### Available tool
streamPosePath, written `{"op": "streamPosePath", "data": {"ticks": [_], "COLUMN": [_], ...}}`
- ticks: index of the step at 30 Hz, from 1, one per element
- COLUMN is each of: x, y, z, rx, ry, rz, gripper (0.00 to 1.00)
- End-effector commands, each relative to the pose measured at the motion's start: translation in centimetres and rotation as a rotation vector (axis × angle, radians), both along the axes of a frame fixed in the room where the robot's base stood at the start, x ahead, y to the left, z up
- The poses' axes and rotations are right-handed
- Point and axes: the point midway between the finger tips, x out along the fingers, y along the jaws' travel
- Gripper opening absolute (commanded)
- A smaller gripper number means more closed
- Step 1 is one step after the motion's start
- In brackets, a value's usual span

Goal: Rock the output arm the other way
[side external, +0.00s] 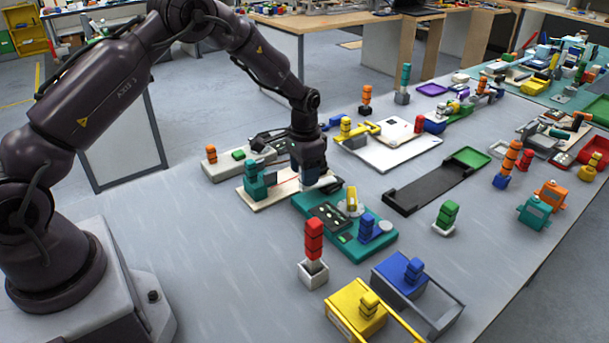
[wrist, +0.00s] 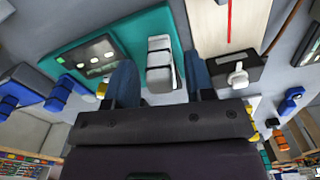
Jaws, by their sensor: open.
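My gripper (side external: 312,178) points down near the back edge of a teal board (side external: 336,243), beside a cream board (side external: 250,197) with a thin red line. In the wrist view my two blue fingers (wrist: 162,78) are apart. A pale grey-white block-like piece (wrist: 160,62) lies between them, over the teal board (wrist: 130,28), with a gap at each side. Whether this piece is the output arm I cannot tell. The teal board carries a dark panel with pale buttons (wrist: 88,55). A dark block with a white knob (wrist: 238,75) is right of my fingers.
A teal stacked block (side external: 255,182) stands on the cream board. A blue piece (side external: 367,226) and a yellow lever (side external: 351,198) stand on the teal board. A red stack (side external: 314,240) in a white holder is in front. A black tray (side external: 415,193) lies to the right. Bare table shows at front left.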

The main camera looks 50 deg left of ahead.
Motion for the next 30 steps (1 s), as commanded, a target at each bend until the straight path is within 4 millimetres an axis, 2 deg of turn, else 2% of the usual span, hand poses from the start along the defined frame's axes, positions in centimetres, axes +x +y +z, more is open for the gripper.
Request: {"op": "streamPosePath", "data": {"ticks": [4, 14, 21, 26, 30], "x": [0.0, 0.0, 0.0, 0.0, -0.1], "y": [0.0, 0.0, 0.0, -0.1, -0.9], "z": [-1.3, -1.6, -1.6, -1.6, -1.6], "rx": [0.0, 0.0, 0.0, 0.0, 0.001], "ry": [0.0, -0.001, 0.0, 0.0, 0.001], "rz": [0.0, 0.0, 0.0, 0.01, 0.11], "gripper": [0.49, 0.49, 0.0, 0.0, 0.0]}}
